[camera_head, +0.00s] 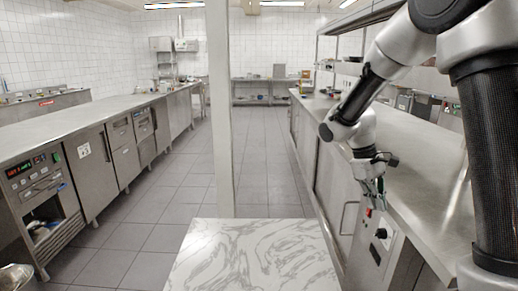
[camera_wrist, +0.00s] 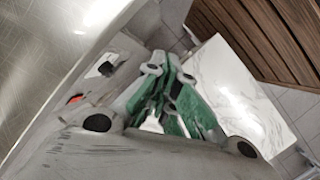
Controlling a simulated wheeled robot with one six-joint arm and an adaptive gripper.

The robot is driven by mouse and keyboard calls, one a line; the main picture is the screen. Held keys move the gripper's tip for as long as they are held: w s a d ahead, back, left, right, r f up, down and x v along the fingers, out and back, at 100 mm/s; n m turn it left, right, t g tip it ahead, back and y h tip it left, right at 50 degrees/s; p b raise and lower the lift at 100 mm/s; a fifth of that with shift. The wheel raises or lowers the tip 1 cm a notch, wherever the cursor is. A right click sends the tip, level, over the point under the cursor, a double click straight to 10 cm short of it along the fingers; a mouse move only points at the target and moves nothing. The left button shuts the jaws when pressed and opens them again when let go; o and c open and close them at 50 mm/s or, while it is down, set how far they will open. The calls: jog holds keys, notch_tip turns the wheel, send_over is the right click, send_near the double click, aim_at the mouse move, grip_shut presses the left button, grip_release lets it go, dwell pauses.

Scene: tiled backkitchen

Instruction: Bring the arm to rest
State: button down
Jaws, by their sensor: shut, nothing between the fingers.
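My gripper (camera_head: 376,200) hangs from my bent arm at the right of the head view, pointing down, beside the edge of the right steel counter (camera_head: 410,150). It is shut and empty. In the wrist view my gripper (camera_wrist: 168,105) shows its green-padded fingers drawn together, with nothing between them. The fingers appear in front of a counter front with knobs and a red switch (camera_head: 369,212); I cannot tell whether they touch it.
A white marble-patterned top (camera_head: 256,258) lies at the bottom centre, with a pale post (camera_head: 219,110) behind it. A long steel counter (camera_head: 90,115) runs along the left. The tiled aisle (camera_head: 262,150) between the counters is clear. Shelves (camera_head: 345,68) stand above the right counter.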

jog(key=s+d+r+m+t+y, duration=0.1)
jog(key=s+r+m+t, duration=0.2)
jog(key=s+r, duration=0.4)
jog(key=s+d+r+m+t+y, duration=0.2)
jog(key=s+r+t, duration=0.2)
jog(key=s, duration=1)
notch_tip(320, 180, up, 3)
jog(key=shift+m+y, duration=0.3)
jog(key=shift+m, duration=0.1)
jog(key=shift+s, duration=0.1)
